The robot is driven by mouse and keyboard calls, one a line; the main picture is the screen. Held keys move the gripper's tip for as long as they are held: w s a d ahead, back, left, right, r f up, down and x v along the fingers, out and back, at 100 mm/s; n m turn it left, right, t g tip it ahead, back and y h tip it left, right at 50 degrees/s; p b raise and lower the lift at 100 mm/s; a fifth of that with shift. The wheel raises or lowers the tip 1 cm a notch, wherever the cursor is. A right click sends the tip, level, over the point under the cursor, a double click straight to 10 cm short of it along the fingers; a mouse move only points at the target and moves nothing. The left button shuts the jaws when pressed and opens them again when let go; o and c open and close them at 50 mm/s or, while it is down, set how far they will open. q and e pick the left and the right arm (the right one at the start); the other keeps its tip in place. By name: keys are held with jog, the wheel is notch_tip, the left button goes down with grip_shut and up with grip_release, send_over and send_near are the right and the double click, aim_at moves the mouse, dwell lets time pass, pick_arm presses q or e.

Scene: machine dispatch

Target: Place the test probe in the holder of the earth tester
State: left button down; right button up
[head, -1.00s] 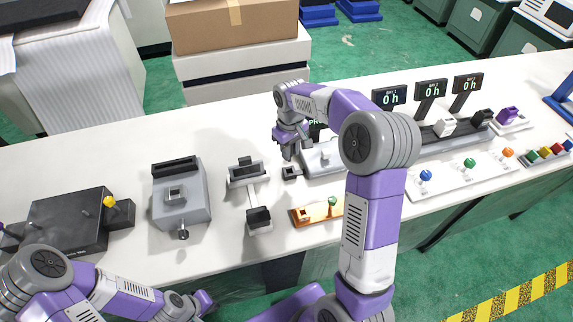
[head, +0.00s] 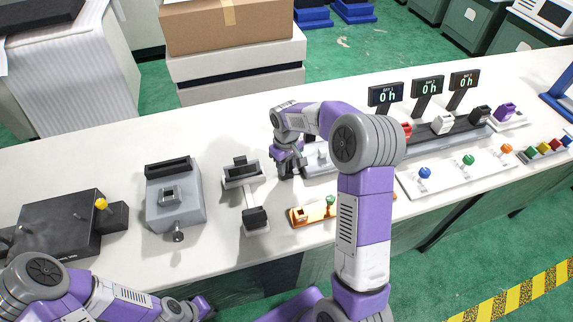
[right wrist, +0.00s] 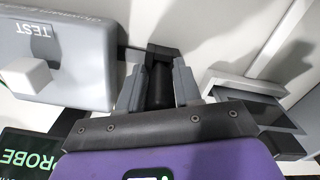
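My right gripper (head: 287,172) points down at the table just left of the grey earth tester (head: 318,158). In the right wrist view its fingers (right wrist: 160,88) stand on both sides of a dark, upright piece, which looks like the test probe (right wrist: 160,86), and seem to touch it. A black square holder (right wrist: 163,50) is right at the fingertips; whether the probe's tip is inside it I cannot tell. The tester (right wrist: 62,62) shows a TEST label and a pale block. My left gripper (head: 203,306) is low at the bottom edge, its fingers unclear.
A grey device with a black-handled lever (head: 242,175) stands just left of my right gripper. An orange base with a green knob (head: 314,213) lies in front. A grey box (head: 174,200) and a black box (head: 60,228) are further left. A knob panel (head: 465,175) is right.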

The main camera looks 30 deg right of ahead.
jog(key=shift+o, duration=1.1)
notch_tip(320, 180, up, 11)
jog(key=p, duration=0.3)
jog(key=shift+r, duration=0.7)
